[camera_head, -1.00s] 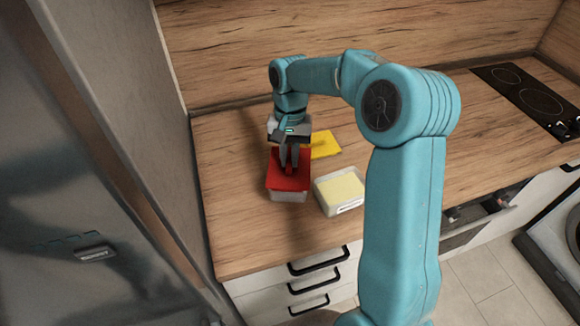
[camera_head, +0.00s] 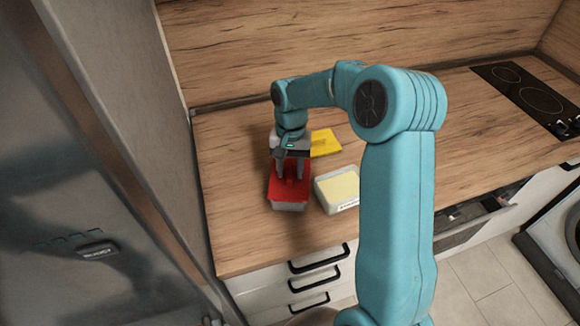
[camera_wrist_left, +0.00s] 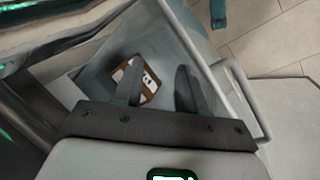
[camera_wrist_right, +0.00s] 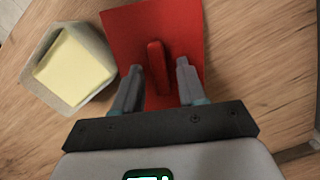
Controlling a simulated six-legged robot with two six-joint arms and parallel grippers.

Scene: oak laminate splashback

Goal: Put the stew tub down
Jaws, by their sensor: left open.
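The tub with a red lid (camera_head: 289,193), which I take for the stew tub, rests upright on the wooden counter. Its lid has a raised red handle, seen in the right wrist view (camera_wrist_right: 157,70). My right gripper (camera_head: 290,176) is over the lid, fingers apart on either side of the handle; in the right wrist view there are gaps between each finger and the handle. My left gripper (camera_wrist_left: 158,82) is open and empty in the left wrist view, away from the counter; it does not show in the head view.
A pale tub with a light yellow top (camera_head: 340,187) stands close to the right of the red-lidded tub. A yellow cloth-like piece (camera_head: 325,142) lies behind. The hob (camera_head: 530,95) is far right. Counter to the left and front (camera_head: 235,215) is clear.

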